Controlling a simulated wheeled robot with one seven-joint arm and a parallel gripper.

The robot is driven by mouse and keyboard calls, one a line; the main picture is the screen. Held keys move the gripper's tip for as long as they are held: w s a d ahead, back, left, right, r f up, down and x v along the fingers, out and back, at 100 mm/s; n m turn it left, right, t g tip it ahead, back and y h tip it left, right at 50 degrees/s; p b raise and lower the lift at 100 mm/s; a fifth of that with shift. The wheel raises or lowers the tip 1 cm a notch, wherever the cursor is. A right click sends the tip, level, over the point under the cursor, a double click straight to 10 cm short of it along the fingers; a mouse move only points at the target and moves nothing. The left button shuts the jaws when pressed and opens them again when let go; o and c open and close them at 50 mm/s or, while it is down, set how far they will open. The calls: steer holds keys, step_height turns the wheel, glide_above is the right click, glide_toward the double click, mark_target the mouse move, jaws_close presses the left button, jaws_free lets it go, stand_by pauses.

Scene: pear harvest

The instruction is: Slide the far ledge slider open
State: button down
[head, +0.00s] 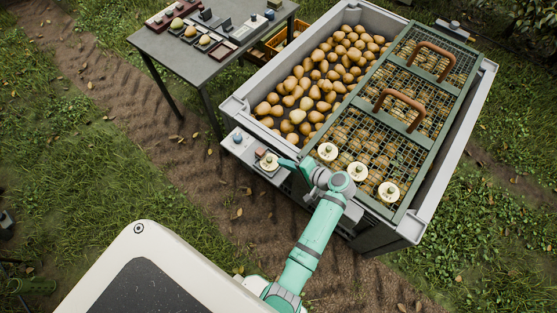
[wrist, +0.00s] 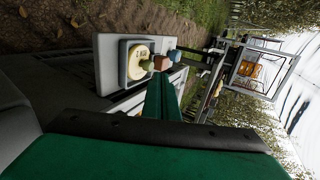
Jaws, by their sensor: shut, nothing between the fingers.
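A pale ledge (head: 256,155) juts from the near left side of the pear bin. It carries a cream round piece (head: 269,161), a small reddish block (head: 260,153) and a blue knob (head: 238,138). My gripper (head: 286,163) is shut and empty, close beside the cream piece. In the wrist view the cream piece (wrist: 138,60) sits in a dark frame, with a reddish block and a blue one beyond it. My green finger partly hides the ledge there; I cannot tell whether it touches anything. A second small ledge (head: 455,31) shows at the bin's far end; its fittings are too small to make out.
The pear bin (head: 236,105) has a mesh lid (head: 411,127) with two brown handles over its right part. A grey table (head: 175,50) with trays stands at the back left. Grass and bare soil lie around.

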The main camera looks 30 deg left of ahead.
mark_target(263, 155)
steer(key=x, duration=0.9)
steer(key=shift+w, duration=0.15)
